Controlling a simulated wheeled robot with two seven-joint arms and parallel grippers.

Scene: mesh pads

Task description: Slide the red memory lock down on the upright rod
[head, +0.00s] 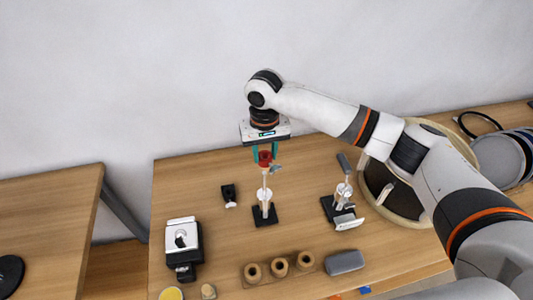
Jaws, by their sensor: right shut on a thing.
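The red memory lock (264,157) is near the top of the upright rod (264,180), which rises from a black base (265,215) near the middle of the table. My right gripper (264,154) points down over the rod, with its green fingers shut on the red lock from both sides. A small grey clamp (275,169) sticks out to the right just below the lock. A white part (264,196) sits lower on the rod. My left gripper is not in the head view.
A second small stand (342,200) is right of the rod, near a large round hoop (408,218). A black-and-white device (182,245) is at left. A wooden block with holes (279,268) and a grey case (345,262) lie in front. My right arm spans the right side.

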